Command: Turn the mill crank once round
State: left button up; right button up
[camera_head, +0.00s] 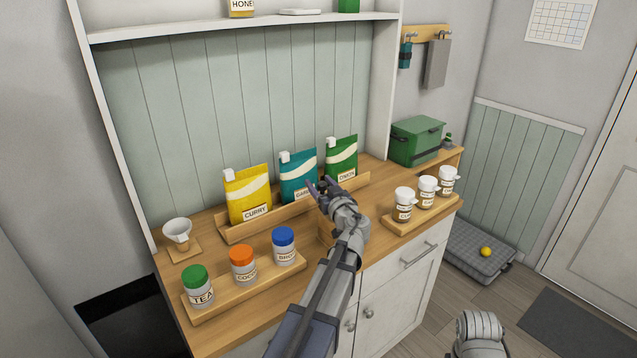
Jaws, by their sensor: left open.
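My left gripper (320,186) is open in the middle of the wooden counter, in front of the teal and green pouches. Its fingers point toward the back panel, and I see nothing held between them. A small wooden block (326,232), possibly the mill's body, shows at the left edge of my left arm. The arm and wrist cover most of it. I cannot make out a crank; it may be hidden behind the gripper or wrist. My right gripper is not in view.
Yellow (248,190), teal (297,172) and green (342,156) pouches stand in a rack behind. Lidded jars (243,266) stand front left, white-topped jars (427,192) right. A white cup-like funnel (177,231) is far left, a green box (417,140) back right.

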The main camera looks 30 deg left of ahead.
pick_arm(q)
jog(key=shift+w+a, duration=0.4)
jog(key=shift+a, duration=0.1)
grip_shut()
dwell(1.2)
